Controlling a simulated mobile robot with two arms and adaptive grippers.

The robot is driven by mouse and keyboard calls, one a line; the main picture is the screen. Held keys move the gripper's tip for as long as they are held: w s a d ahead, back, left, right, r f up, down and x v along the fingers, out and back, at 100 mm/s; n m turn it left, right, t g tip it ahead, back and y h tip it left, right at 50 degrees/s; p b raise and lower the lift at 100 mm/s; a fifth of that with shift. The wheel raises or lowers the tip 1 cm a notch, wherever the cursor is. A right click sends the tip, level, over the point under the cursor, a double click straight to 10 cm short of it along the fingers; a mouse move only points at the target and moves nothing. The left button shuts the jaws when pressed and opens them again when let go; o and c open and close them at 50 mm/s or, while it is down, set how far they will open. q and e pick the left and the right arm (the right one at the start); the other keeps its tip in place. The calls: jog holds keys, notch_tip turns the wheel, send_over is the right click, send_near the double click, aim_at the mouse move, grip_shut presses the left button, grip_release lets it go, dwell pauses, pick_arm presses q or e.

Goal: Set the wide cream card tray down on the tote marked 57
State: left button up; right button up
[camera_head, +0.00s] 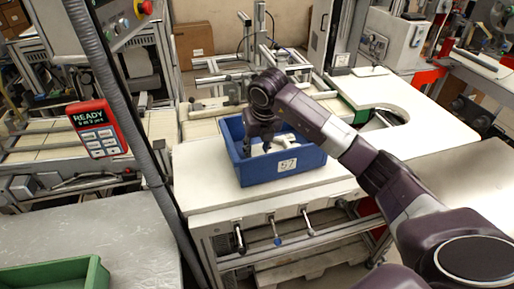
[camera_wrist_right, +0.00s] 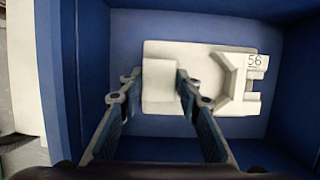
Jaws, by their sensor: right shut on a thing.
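The blue tote marked 57 (camera_head: 312,160) stands on the white table, its label facing front. The cream card tray (camera_wrist_right: 220,75), with a label reading 56, is inside the tote in the right wrist view. Part of it also shows in the head view (camera_head: 284,142). My right gripper (camera_wrist_right: 157,92) reaches down into the tote, shut on the raised block at the left part of the tray. I cannot tell whether the tray touches the tote's floor. In the head view my right gripper (camera_head: 263,146) partly hides the tray. My left gripper is not in view.
The tote's walls stand close around the gripper. The white table (camera_head: 215,175) has free room left of the tote. A green bin (camera_head: 60,275) sits on a grey surface at lower left. A red READY panel (camera_head: 92,128) and a post stand at left.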

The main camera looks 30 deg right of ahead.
jog(key=shift+f, duration=0.15)
jog(key=o, duration=1.3)
jog(key=shift+r, duration=0.65)
jog(key=shift+b+v, duration=1.25)
jog(key=shift+v, duration=4.35)
jog(key=shift+s+f, duration=0.15)
